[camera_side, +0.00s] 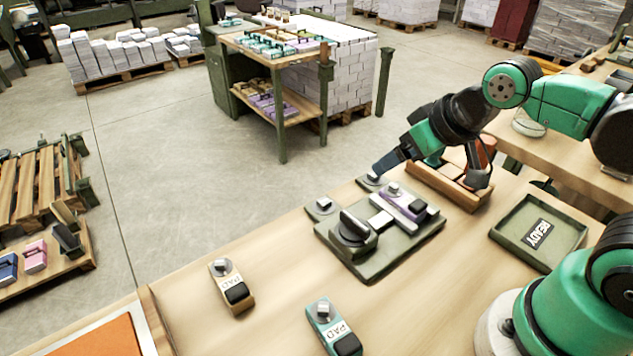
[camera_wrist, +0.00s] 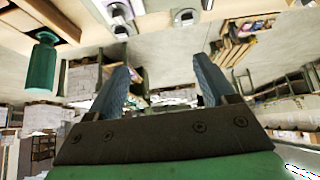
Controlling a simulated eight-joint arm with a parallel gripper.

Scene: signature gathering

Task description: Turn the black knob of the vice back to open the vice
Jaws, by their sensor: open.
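The vice (camera_side: 375,255) is a green plate on the wooden bench with a black knob (camera_side: 352,229) at its left front. A pale bar runs from the knob's side towards a purple block (camera_side: 403,203) with a metal piece and a black end, which sits in the vice. My gripper (camera_side: 380,172) is above and behind the vice, apart from the knob. In the wrist view my gripper (camera_wrist: 161,75) has its two blue-grey fingers wide apart with nothing between them. Part of the purple block shows at the top edge there (camera_wrist: 118,10). I cannot make out the knob in the wrist view.
A tan pad (camera_side: 232,287) and a teal pad (camera_side: 331,328) lie at the bench's front. A green tray (camera_side: 540,234) marked READY lies right of the vice. A wooden box (camera_side: 455,187) with orange-brown items stands behind. The bench between the vice and tray is clear.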

